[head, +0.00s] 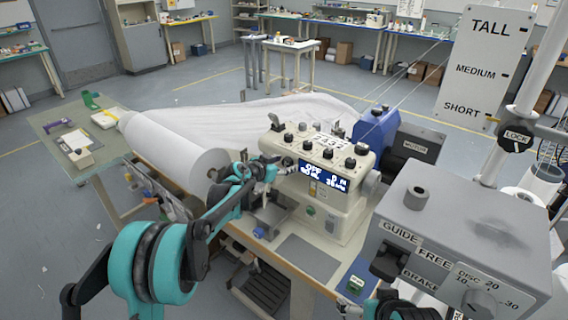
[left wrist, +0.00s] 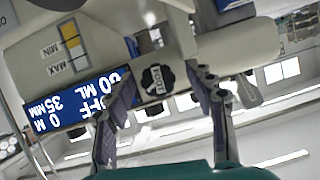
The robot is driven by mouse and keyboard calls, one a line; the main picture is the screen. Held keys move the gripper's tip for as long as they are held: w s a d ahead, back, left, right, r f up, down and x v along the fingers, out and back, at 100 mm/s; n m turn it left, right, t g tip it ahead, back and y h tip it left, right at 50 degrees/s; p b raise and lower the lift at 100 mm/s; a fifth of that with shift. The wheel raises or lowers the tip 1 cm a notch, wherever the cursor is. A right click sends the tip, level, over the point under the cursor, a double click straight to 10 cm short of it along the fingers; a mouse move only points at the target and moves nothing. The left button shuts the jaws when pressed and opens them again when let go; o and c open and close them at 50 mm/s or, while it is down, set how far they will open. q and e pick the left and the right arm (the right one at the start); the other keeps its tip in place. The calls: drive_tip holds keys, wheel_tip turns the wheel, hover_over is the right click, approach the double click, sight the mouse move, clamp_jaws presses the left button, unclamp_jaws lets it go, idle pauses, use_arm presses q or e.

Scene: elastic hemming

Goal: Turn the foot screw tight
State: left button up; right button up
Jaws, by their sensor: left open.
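The foot screw (left wrist: 157,80) is a dark lobed knob with a white label reading FOOT, on the side of the cream sewing machine (head: 335,205). In the left wrist view it lies between the two fingers of my left gripper (left wrist: 160,82), which are spread apart with a visible gap on each side. In the head view my left gripper (head: 270,170) is at the left upper side of the machine, and its fingers hide the screw there. My right gripper (head: 392,306) is partly in view at the bottom edge, and its fingers are not clear.
A grey box (head: 460,235) labelled GUIDE, FREE and BRAKE stands at the right front. A white fabric roll (head: 175,150) lies left of the machine. A TALL/MEDIUM/SHORT board (head: 483,68) and a LOCK knob (head: 516,138) stand at the right. Threads run above the machine.

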use_arm(q)
drive_tip(key=shift+s+d+r, duration=0.1)
drive_tip(key=shift+s, duration=0.1)
drive_tip(key=shift+c, duration=1.2)
drive_tip(key=c, duration=0.9)
drive_tip(key=shift+m, duration=0.3)
drive_tip(key=shift+d+m+t+y, duration=0.1)
drive_tip(key=shift+m+t+y, duration=0.35)
drive_tip(key=shift+m, duration=0.25)
drive_tip(key=shift+m+t+y, duration=0.65)
drive_tip(key=shift+m, duration=0.75)
